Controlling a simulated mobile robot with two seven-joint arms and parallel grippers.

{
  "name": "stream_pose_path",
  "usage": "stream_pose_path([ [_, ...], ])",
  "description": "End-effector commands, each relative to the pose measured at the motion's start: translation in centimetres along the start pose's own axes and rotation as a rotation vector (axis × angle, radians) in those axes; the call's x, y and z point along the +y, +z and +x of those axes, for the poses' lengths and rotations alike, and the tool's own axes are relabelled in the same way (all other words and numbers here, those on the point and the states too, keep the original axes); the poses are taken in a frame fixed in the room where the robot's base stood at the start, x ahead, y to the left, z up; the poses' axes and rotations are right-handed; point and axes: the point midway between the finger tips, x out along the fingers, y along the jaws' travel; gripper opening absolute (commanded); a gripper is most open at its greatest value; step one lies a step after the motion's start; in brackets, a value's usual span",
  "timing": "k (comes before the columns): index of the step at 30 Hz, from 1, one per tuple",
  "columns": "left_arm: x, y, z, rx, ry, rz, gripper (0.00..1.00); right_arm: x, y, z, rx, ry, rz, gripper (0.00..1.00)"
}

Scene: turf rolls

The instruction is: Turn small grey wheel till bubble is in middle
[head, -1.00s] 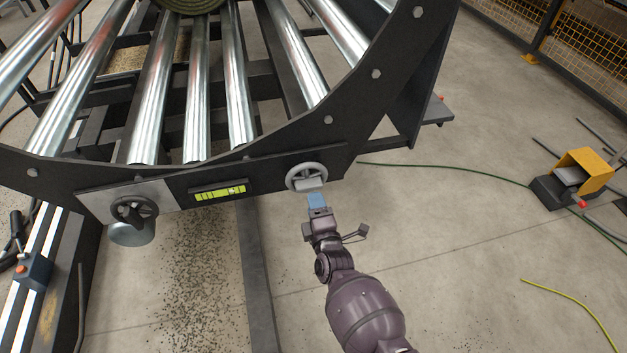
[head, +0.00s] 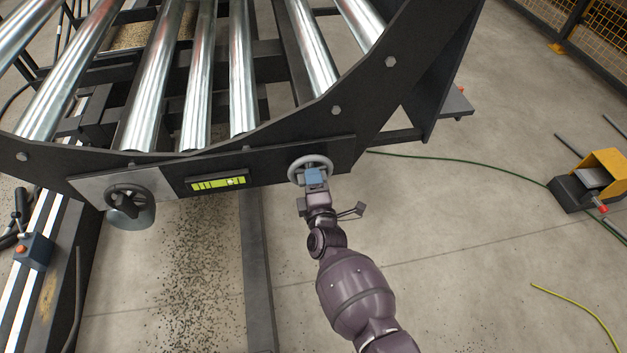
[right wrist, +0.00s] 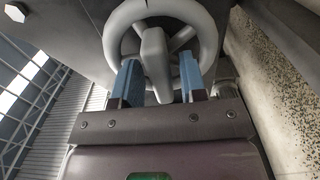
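The small grey wheel (head: 293,170) is on the front plate of the roller frame, at its right end. The yellow-green level (head: 218,184) is set in the plate left of it; its bubble (head: 232,181) looks right of the middle. My right gripper (head: 315,177) is at the wheel. In the right wrist view, the gripper's blue fingers (right wrist: 160,82) stand apart on either side of the wheel's grey handle (right wrist: 156,55), with a gap visible at the right finger. The wheel's rim (right wrist: 208,40) is just beyond. My left gripper is out of view.
A larger dark handwheel (head: 130,203) is at the plate's left end. Steel rollers (head: 197,90) lie above the plate. A yellow and black pedal (head: 592,180) and a green cable (head: 470,161) are on the floor at right. The floor around my right arm is mostly clear.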

Motion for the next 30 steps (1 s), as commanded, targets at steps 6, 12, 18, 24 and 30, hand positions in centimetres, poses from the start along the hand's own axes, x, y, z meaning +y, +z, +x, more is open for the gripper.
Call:
stream_pose_path([
  [6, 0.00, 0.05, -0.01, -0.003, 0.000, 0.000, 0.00, -0.02, 0.01, -0.02, 0.000, 0.000, 0.000, 0.05],
  [12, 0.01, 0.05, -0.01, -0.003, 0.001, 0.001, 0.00, -0.02, 0.02, -0.02, 0.000, 0.000, 0.004, 0.00],
  [18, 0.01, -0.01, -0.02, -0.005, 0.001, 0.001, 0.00, 0.03, 0.03, 0.00, 0.000, 0.000, 0.051, 0.00],
  [24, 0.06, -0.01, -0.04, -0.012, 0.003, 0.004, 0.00, 0.07, 0.03, 0.01, 0.000, 0.000, 0.169, 0.00],
  [30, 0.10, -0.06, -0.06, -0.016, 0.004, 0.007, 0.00, 0.09, 0.07, 0.02, -0.001, 0.001, 0.346, 0.00],
])
